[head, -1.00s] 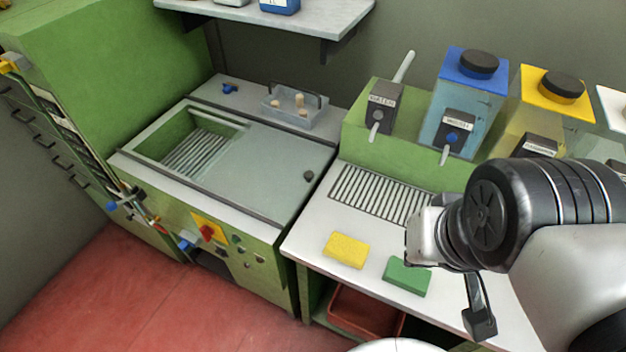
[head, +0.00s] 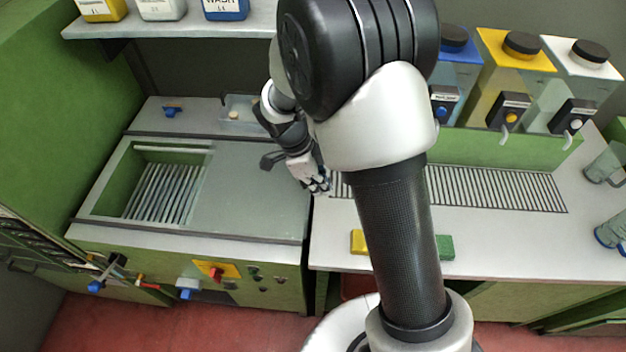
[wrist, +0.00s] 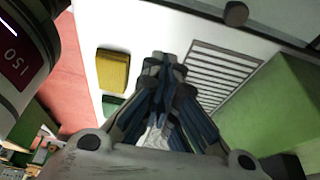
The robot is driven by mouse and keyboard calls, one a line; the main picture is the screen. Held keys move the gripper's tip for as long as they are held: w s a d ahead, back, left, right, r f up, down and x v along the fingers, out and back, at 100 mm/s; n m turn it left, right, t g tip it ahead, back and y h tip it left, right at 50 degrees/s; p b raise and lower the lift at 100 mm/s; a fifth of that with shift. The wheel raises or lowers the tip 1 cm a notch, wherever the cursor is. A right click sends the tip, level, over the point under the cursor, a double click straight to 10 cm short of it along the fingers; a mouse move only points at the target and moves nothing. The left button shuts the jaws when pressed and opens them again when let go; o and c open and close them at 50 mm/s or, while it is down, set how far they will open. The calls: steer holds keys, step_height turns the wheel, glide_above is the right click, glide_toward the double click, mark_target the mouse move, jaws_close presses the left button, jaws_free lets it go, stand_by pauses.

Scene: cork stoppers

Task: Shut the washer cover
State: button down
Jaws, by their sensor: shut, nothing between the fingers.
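The washer (head: 190,258) is the green machine at left in the head view. Its flat grey cover (head: 250,195) lies over the right part of the basin. The left part is open and shows a slatted rack (head: 165,192). In the wrist view a dark round knob (wrist: 235,13) shows at the top edge, apparently the cover's; in the head view my arm seems to hide it. My gripper (head: 322,188) is shut and empty near the cover's right end, by the gap to the counter. Its closed fingertips (wrist: 165,62) show in the wrist view.
The white counter (head: 480,245) at right holds a drain grate (head: 500,190), a yellow sponge (head: 358,242) and a green sponge (head: 445,247). Dispensers (head: 510,75) stand behind it. A small tray (head: 240,112) sits behind the washer. A shelf (head: 180,28) hangs above.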

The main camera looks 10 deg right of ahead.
mark_target(321, 213)
steer(key=b+x, duration=0.2)
steer(key=x, duration=0.8)
steer(key=shift+f+b, duration=0.3)
steer(key=shift+b, duration=0.05)
steer(key=a, duration=0.1)
steer(key=w+a, duration=0.1)
steer(key=a, duration=0.1)
steer(key=shift+a+r, duration=0.15)
steer(key=shift+a, duration=0.1)
steer(key=shift+w+a, duration=0.1)
steer(key=shift+a, duration=0.1)
steer(key=shift+w, duration=0.1)
